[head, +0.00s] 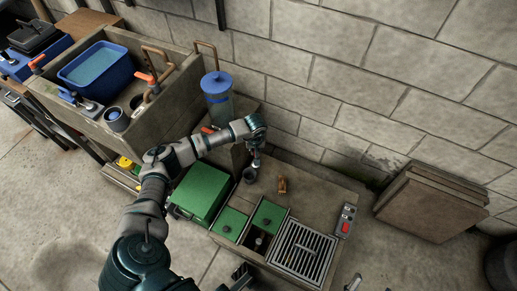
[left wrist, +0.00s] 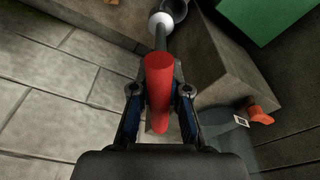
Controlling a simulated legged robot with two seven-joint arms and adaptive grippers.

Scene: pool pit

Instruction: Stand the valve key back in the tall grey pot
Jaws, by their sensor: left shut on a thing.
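My left gripper (head: 254,142) is shut on the red handle of the valve key. In the left wrist view the red handle (left wrist: 158,90) lies between the two fingers (left wrist: 158,105), and its grey shaft runs away to a pale round end. In the head view that end of the valve key (head: 256,162) is at the mouth of a small dark grey pot (head: 249,176). The pot (left wrist: 178,7) is partly cut off in the left wrist view. I cannot tell whether the end is inside the mouth or just above it. My right gripper is not clearly identifiable.
A blue-lidded container (head: 217,88) stands close behind my left forearm. A green box (head: 202,190), green lids and a metal grate (head: 304,250) are nearby. A small orange-brown object (head: 282,185) lies right of the pot. The block wall (head: 350,100) rises behind; brown slabs (head: 432,203) lean at right.

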